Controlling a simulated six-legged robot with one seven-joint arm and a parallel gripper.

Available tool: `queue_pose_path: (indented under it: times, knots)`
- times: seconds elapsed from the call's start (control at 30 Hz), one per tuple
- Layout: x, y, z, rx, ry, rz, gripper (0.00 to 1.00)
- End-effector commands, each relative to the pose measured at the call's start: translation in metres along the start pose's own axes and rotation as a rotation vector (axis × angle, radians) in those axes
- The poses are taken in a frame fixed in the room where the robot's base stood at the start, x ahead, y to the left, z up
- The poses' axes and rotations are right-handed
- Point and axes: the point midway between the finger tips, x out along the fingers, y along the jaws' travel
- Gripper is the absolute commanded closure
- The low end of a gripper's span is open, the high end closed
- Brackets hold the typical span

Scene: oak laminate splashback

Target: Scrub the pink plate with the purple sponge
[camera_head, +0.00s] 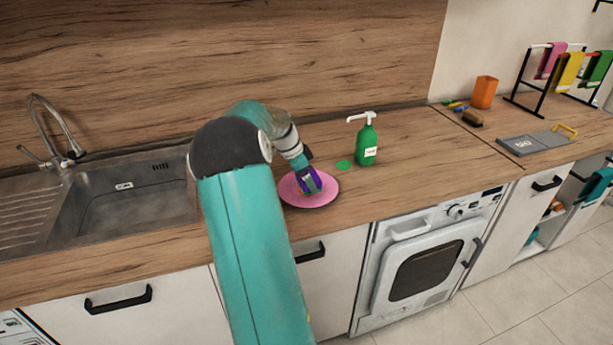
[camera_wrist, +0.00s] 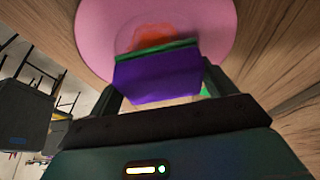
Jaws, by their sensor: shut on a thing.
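The pink plate (camera_head: 322,198) lies on the wooden counter, right of the sink, and fills the top of the wrist view (camera_wrist: 215,25). A reddish-orange patch (camera_wrist: 155,36) shows on its surface. My gripper (camera_head: 308,182) is shut on the purple sponge (camera_head: 311,185), over the plate. In the wrist view the sponge (camera_wrist: 158,78) sits between the two fingers, with a green layer on its plate-facing side. The sponge looks at or just above the plate; I cannot tell whether it touches.
A green pump bottle (camera_head: 367,142) stands behind and right of the plate, beside a flat green disc (camera_head: 344,164). The sink (camera_head: 125,200) is at the left. An orange cup (camera_head: 483,92), a brush (camera_head: 472,118) and a towel rack (camera_head: 540,80) are farther right.

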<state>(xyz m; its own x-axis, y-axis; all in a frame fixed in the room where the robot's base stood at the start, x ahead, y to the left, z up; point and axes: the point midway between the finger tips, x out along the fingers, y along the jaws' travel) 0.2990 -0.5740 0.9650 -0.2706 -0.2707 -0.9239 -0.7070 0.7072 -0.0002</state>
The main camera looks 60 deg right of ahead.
Motion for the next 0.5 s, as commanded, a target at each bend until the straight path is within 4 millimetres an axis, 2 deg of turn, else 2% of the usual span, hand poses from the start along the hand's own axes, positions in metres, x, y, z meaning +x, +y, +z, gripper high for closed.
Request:
queue_pose_path:
  times: [0.5]
  knots:
    - [0.0062,-0.0002,0.0027,-0.001,0.000,0.000,0.35]
